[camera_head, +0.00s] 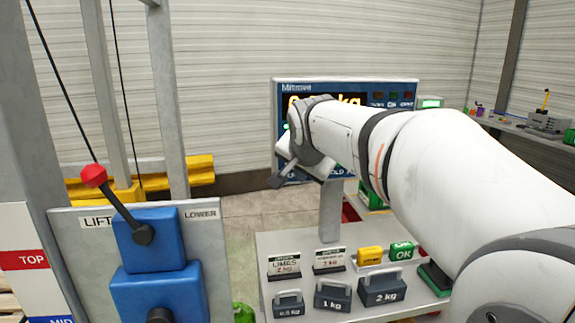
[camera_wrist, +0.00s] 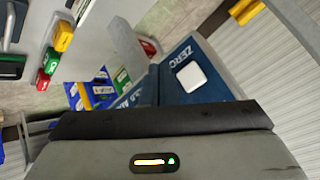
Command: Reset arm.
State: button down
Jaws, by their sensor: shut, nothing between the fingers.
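My white arm reaches in from the right in the head view and bends at the wrist in front of the Mitrowe display panel (camera_head: 345,92). My gripper (camera_head: 276,182) hangs at the arm's end, pointing down and left, shut and empty. It is over open space left of the display's grey post (camera_head: 330,215), apart from the table. My arm covers part of the display's reading. The wrist view is tilted and shows my grey gripper body along the bottom; the fingertips are not clear there.
A table (camera_head: 245,240) holds several weights, such as the 2 kg weight (camera_head: 382,287), label cards and a green OK block (camera_head: 401,251). A lift lever with a red knob (camera_head: 94,175) stands left. The wrist view shows a white ZERO button (camera_wrist: 191,77) close by.

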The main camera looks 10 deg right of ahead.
dwell(0.4)
jog(key=s+f+n+g+p, duration=0.1)
jog(key=s+f+n+g, duration=0.2)
jog(key=s+f, duration=0.6)
jog(key=s+f+n+g+y+p, duration=0.1)
jog(key=s+f+n+g, duration=0.2)
jog(key=s+f, duration=0.7)
jog(key=s+n, duration=0.2)
jog(key=s, duration=0.5)
jog(key=shift+s+d+n, duration=0.15)
jog(key=shift+d+n, duration=0.15)
jog(key=shift+d, duration=0.05)
